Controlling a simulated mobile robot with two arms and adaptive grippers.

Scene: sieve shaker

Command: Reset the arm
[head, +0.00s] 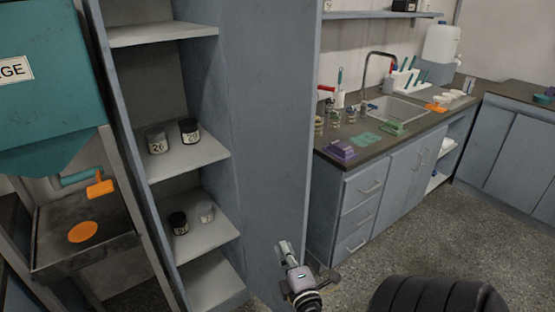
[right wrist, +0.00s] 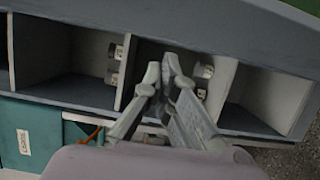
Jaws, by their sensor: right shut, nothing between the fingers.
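My right gripper (head: 286,250) is at the bottom centre of the head view, in front of the side panel of the tall grey shelf cabinet (head: 262,120). Its fingers are shut with nothing held. In the right wrist view the gripper (right wrist: 162,70) shows its two grey fingers close together, in front of the open shelf compartments. I see no contact with the cabinet. My left gripper is in neither view.
Several small labelled jars, one a dark jar (head: 189,131), stand on the cabinet shelves. A teal machine (head: 50,90) with a metal tray (head: 45,258) is at left. A counter (head: 330,152) with a sink (head: 398,108) is at right. Open floor (head: 480,240) lies before it.

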